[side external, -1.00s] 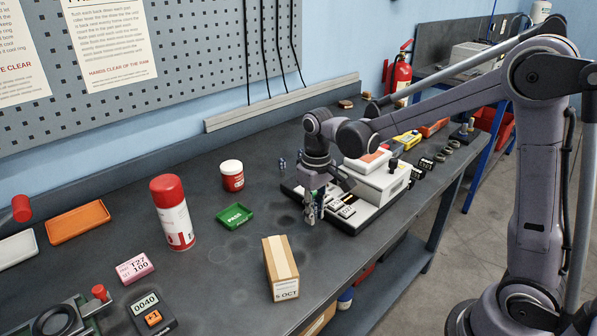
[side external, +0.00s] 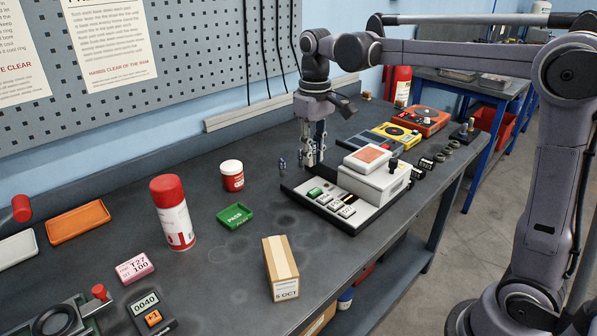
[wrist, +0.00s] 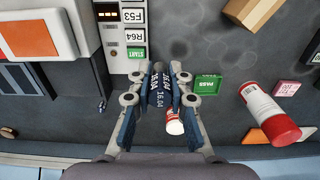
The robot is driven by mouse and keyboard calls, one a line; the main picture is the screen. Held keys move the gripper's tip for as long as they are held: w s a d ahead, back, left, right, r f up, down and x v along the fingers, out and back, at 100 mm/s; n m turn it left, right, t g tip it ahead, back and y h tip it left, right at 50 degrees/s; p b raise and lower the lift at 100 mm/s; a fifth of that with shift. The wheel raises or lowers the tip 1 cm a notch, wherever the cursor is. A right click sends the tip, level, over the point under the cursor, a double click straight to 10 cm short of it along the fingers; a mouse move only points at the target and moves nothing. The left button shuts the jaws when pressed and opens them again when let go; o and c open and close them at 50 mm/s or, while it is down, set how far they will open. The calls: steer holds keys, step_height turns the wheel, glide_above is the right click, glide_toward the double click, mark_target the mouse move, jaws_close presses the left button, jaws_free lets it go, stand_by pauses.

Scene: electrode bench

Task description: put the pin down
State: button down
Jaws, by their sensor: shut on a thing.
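A dark blue pin (wrist: 159,92) with white "16.04" markings sits between the fingers of my gripper (wrist: 159,74). In the side view my gripper (side external: 312,163) points down, raised over the back left of the white and grey bench device (side external: 377,186). The fingers are shut on the pin, which they largely hide in the side view. The pin appears clear of the bench. In the wrist view the device's panel (wrist: 136,68), with its green START key, lies just beyond the fingertips.
A small grey upright piece (side external: 282,163) stands left of the device.

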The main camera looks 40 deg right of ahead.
steer(key=w+d, duration=0.7)
steer(key=w, duration=0.1)
glide_above(268, 204)
step_height(268, 204, down, 12)
steer(key=shift+w+f, duration=0.15)
steer(key=shift+f, duration=2.05)
steer(key=shift+f, duration=0.15)
steer(key=c, duration=1.3)
jaws_free()
steer(key=shift+o, duration=0.2)
